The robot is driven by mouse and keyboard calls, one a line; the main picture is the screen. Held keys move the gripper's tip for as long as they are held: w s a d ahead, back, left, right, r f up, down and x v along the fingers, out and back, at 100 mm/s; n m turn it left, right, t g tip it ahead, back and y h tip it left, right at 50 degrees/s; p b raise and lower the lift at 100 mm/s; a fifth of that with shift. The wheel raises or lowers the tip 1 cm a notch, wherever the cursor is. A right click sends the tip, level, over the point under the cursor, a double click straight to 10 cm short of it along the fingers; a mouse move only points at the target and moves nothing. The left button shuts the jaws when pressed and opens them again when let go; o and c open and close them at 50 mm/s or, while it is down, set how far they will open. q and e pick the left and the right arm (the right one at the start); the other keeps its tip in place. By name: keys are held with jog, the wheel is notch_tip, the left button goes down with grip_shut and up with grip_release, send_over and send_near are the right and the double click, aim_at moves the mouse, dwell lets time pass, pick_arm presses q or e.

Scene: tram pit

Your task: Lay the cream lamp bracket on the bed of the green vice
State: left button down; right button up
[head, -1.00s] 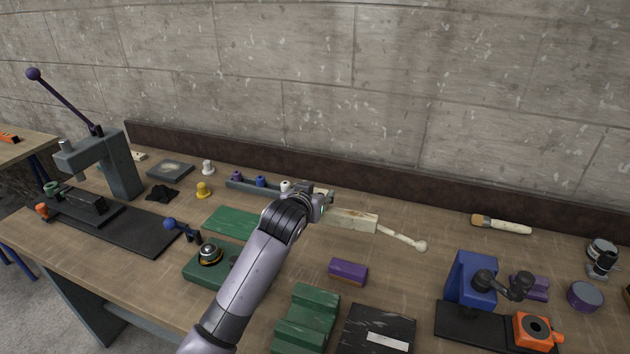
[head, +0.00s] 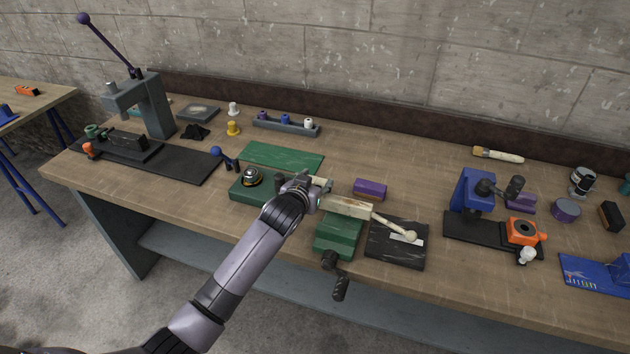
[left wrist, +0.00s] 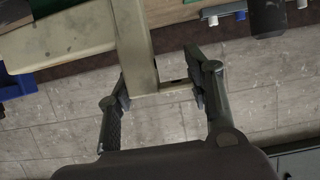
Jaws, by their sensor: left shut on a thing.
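The cream lamp bracket (head: 346,205) is a pale worn bar with a thin arm ending in a round knob. My left gripper (head: 306,190) is shut on its left end. The bracket points right, its bar across the far part of the green vice (head: 337,238) and its knob over the black plate. I cannot tell whether it touches the vice. The bracket hides part of the vice bed; the vice's dark handle hangs at the front. In the left wrist view the bracket (left wrist: 136,45) runs up from between my left fingers (left wrist: 160,90). My right gripper is not in view.
A purple block (head: 370,189) lies behind the bracket and a black plate (head: 396,250) right of the vice. A blue clamp (head: 474,190) stands further right.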

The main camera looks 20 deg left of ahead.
pick_arm(q)
jog(key=shift+s+r+p, duration=0.15)
jog(key=shift+r+p, duration=0.15)
jog(key=shift+p, duration=0.05)
notch_tip(320, 180, down, 4)
jog(key=shift+b, duration=1.2)
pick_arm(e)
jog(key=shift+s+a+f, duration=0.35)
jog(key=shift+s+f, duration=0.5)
pick_arm(q)
jog(key=shift+f, duration=0.25)
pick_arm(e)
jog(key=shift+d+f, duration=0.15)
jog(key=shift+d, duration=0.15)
pick_arm(q)
jog(key=shift+f+b, duration=0.3)
jog(key=shift+f, duration=0.1)
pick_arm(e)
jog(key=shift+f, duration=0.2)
pick_arm(q)
jog(key=c, duration=0.7)
grip_release()
jog(key=shift+s+f, duration=0.1)
jog(key=shift+f, duration=0.05)
